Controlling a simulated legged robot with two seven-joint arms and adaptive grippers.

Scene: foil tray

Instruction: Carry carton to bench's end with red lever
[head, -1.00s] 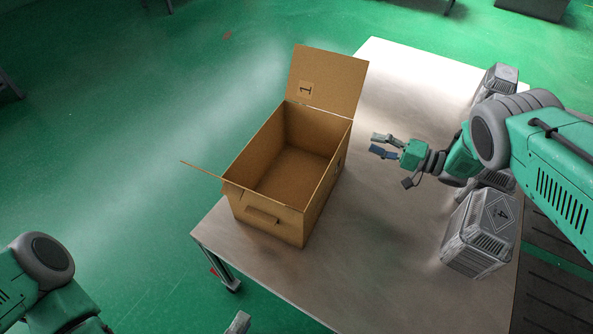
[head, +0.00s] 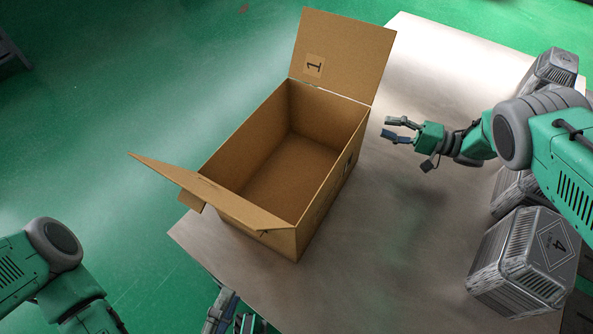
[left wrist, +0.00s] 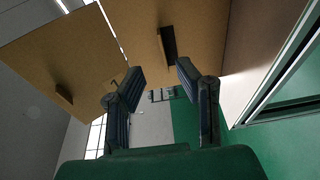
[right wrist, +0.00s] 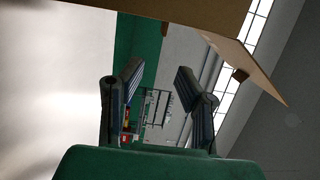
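An open brown cardboard carton (head: 335,190) stands on the metal bench (head: 400,215), close to its left edge. Its flaps stick out, and its far flap stands up with a "1" label. My right gripper (head: 394,129) is open and empty over the bench, just right of the carton and apart from it. My left gripper (head: 236,312) is low at the bottom, near the carton's near side. In the left wrist view its fingers (left wrist: 158,85) are spread and empty, with the carton wall and its dark handle slot (left wrist: 167,44) ahead. I cannot make out the red lever now.
Several grey ribbed boxes stand along the bench's right side, the nearest (head: 522,262) bearing a "4" diamond. The bench top beyond the carton (head: 425,60) is clear. Green floor lies open to the left.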

